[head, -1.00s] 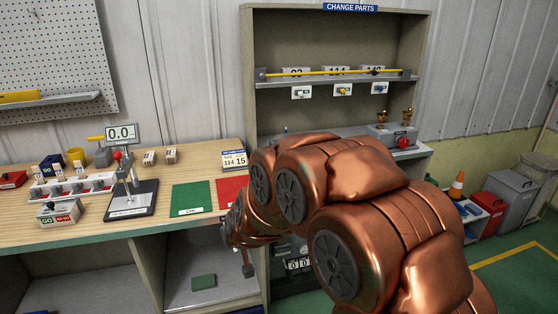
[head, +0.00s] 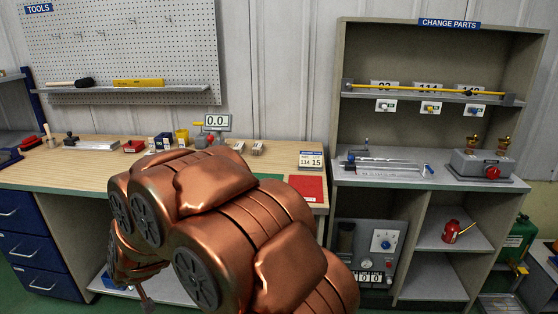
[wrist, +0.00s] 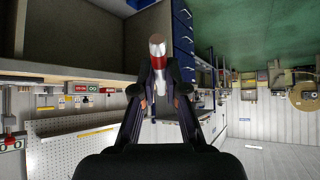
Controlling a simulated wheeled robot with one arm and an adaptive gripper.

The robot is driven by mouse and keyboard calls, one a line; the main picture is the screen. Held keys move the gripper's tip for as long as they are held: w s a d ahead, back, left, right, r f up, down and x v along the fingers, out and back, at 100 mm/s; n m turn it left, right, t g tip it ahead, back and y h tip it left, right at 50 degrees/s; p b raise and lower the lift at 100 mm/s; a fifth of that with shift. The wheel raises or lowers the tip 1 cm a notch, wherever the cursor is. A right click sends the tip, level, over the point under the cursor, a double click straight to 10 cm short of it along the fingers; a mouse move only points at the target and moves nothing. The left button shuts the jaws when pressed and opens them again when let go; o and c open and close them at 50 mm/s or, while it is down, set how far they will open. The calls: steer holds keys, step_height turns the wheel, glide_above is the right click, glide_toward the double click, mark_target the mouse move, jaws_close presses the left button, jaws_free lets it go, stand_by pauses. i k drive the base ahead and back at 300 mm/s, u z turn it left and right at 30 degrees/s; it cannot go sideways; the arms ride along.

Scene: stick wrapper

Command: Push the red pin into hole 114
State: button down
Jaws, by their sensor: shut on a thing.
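My gripper (wrist: 158,90) is shut on a silver cylinder with a red band (wrist: 158,54), seen in the wrist view; I cannot tell whether this is the red pin. In the head view my arm hides most of the gripper at the lower left. A card reading 114 15 (head: 311,160) stands at the back right of the bench. A 114 label (head: 430,86) is on the upper shelf of the change parts rack, behind a yellow rod (head: 400,88). I cannot make out a hole marked 114.
The change parts rack (head: 342,120) stands right of the wooden bench (head: 85,170). A clear ruled rail (head: 385,165) and a grey box with a red knob (head: 480,166) rest on its counter. A red oil can (head: 452,232) sits below. My arm hides part of the bench.

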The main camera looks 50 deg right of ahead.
mark_target(367, 167)
steer(key=u, duration=2.3)
steer(key=k, duration=2.8)
steer(key=z, duration=1.25)
